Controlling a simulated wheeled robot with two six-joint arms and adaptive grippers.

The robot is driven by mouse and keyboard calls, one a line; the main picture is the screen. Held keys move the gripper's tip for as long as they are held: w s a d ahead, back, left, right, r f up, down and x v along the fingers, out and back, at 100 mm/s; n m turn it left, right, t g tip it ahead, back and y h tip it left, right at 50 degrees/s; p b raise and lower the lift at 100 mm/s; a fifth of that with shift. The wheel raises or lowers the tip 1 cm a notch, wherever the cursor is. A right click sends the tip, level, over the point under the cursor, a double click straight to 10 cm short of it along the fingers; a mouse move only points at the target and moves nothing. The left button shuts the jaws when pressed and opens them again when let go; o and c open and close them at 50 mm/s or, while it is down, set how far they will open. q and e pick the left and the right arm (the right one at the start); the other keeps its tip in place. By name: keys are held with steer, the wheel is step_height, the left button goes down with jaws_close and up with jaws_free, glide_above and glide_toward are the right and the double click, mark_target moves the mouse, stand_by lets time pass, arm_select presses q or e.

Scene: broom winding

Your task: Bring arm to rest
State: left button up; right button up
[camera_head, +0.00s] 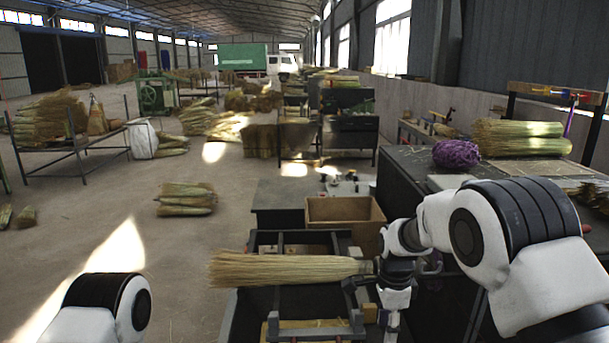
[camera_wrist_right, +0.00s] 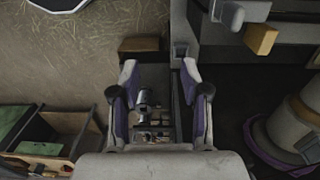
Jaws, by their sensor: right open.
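A straw broom head (camera_head: 285,268) lies level across the winding bench in the head view, with its bristles to the left and its narrow end to the right. My right arm comes in from the right and its wrist hangs over the bench beside the narrow end. My right gripper (camera_wrist_right: 158,88) is open in the right wrist view, with dark and metal bench parts seen between its fingers. No broom shows between them. Whether the gripper touches the broom is hidden in the head view. My left arm shows only at the bottom left and its gripper is out of view.
A wooden box (camera_head: 345,210) stands behind the broom. A purple twine ball (camera_head: 456,154) and a straw bundle (camera_head: 520,138) lie on the dark table (camera_head: 400,185) at the right. Another straw bundle (camera_head: 186,199) lies on the floor. Open floor is at the left.

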steer(key=s+d+f+g+b, duration=0.1)
steer(key=s+d+f+g, duration=0.1)
steer(key=s+f, duration=0.6)
steer(key=s+d+f+g, duration=0.2)
steer(key=s+f, duration=0.5)
steer(key=f, duration=0.4)
steer(key=s+d+f+n+t+b, duration=0.1)
steer(key=s+f+n, duration=0.25)
steer(key=s, duration=0.45)
steer(key=s+d+f+n, duration=0.1)
steer(key=s+f+n, duration=0.1)
steer(key=s+n, duration=0.5)
steer(key=s+d+f+n+t+b, duration=0.1)
steer(key=s+d+f+n, duration=0.15)
steer(key=s, duration=0.75)
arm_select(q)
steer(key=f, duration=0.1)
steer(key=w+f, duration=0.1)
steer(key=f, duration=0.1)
arm_select(e)
steer(key=w+n+t, duration=0.1)
steer(key=w+n, duration=0.1)
steer(key=w+a+n+t, duration=0.1)
steer(key=w+n, duration=0.1)
steer(key=shift+f, duration=0.1)
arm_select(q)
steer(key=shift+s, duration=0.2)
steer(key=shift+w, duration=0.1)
